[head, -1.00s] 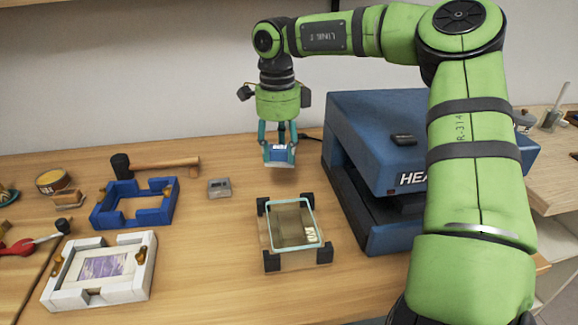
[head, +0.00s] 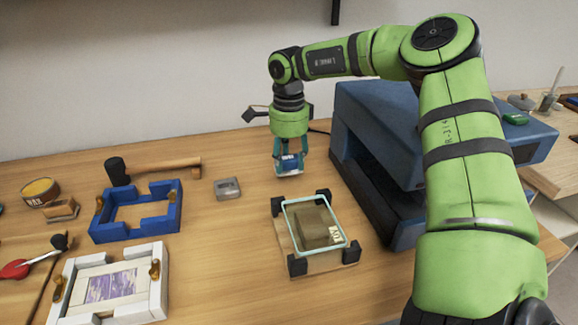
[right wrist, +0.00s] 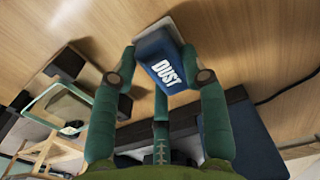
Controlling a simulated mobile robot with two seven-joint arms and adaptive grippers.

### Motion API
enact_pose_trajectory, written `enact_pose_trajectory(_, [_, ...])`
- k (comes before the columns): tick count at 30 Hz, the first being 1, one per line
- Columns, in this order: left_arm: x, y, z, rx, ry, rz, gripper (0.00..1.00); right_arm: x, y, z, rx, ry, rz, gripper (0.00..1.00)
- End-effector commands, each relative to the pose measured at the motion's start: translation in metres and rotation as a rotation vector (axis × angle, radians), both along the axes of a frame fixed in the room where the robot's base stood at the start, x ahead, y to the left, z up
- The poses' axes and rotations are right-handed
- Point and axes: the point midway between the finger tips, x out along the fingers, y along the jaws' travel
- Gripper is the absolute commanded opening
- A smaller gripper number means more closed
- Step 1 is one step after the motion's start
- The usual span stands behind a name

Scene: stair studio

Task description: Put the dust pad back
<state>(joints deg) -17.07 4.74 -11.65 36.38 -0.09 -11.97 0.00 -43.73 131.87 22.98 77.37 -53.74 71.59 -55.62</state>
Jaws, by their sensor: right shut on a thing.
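The dust pad (head: 289,166) is a small blue block with white lettering and a pale underside. In the right wrist view the pad (right wrist: 166,66) shows the word DUST. My right gripper (head: 290,158) points down and is shut on it, one finger on each side. The pad is over the bench behind the glass jig, left of the blue press; whether it touches the wood I cannot tell. My left gripper is not in view.
The glass jig (head: 290,243) with black corners stands in front of the pad. The blue heat press (head: 380,130) is close on the right. A grey block (head: 227,188), a blue frame (head: 160,229), a white frame (head: 150,310) and a mallet (head: 165,170) lie left.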

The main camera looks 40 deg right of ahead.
Motion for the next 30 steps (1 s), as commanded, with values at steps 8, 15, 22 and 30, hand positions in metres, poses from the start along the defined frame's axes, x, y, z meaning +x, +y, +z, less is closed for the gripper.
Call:
enact_pose_trajectory(8, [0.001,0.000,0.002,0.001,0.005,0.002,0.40,0.000,0.000,-0.025,0.001,0.000,0.000,0.18])
enact_pose_trajectory(15, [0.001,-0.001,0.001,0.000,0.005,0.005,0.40,0.000,0.000,-0.026,0.000,0.001,0.000,0.18])
enact_pose_trajectory(22, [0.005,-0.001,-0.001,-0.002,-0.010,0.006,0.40,0.000,0.000,-0.028,0.000,0.001,0.000,0.49])
enact_pose_trajectory(30, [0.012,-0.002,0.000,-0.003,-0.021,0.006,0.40,0.000,0.000,-0.028,0.000,0.001,0.000,0.68])
